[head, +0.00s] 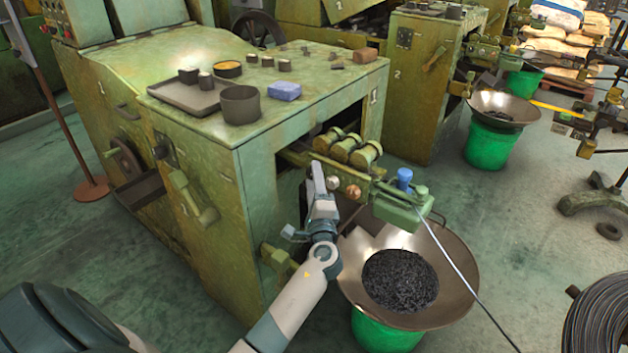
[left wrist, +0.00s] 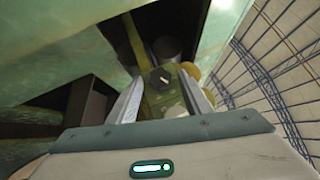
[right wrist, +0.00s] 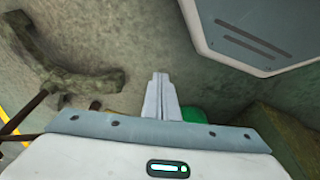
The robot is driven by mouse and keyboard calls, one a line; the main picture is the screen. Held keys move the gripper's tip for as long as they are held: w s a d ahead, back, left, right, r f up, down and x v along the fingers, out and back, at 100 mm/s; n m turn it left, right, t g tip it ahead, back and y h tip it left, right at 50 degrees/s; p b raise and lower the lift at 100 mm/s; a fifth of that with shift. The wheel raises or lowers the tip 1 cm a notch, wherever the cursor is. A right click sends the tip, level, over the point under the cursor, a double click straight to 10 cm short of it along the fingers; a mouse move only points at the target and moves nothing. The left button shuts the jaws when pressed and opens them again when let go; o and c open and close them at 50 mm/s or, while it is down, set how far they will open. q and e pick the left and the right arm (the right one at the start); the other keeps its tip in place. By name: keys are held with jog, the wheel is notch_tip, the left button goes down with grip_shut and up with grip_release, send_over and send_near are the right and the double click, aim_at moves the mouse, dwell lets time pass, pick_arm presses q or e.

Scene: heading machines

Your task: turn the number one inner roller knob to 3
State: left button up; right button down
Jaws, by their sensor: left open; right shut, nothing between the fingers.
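The number 1 machine (head: 300,150) carries several brass rollers (head: 345,148) on its front. Below them are a silver round knob (head: 333,183) and a copper-coloured knob (head: 353,191). My left gripper (head: 318,172) is open just left of the silver knob. In the left wrist view, a dark round knob (left wrist: 160,78) with a pale mark shows between and beyond the open fingers (left wrist: 162,88), apparently untouched. I cannot read its setting or tell which roller it belongs to. My right gripper (right wrist: 160,78) is shut and empty, pointing at the floor; the head view does not show it.
A wide metal pan (head: 455,275) of dark small parts sits on a green bucket (head: 390,335) below the rollers. Cups and a blue block (head: 284,91) lie on the machine top.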

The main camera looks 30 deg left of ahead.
pick_arm(q)
jog(key=b+v, duration=0.2)
jog(key=v, duration=1.5)
jog(key=shift+s, duration=0.2)
pick_arm(e)
jog(key=shift+t, duration=0.3)
jog(key=shift+w+a+v, duration=0.15)
jog(key=shift+v, duration=0.75)
jog(key=shift+w+a+v, duration=0.15)
jog(key=shift+v, duration=0.8)
jog(key=shift+w+a+v, duration=0.15)
jog(key=shift+v, duration=0.75)
jog(key=shift+r, duration=0.15)
pick_arm(q)
jog(key=shift+d, duration=0.1)
pick_arm(e)
jog(key=shift+s+d, duration=0.1)
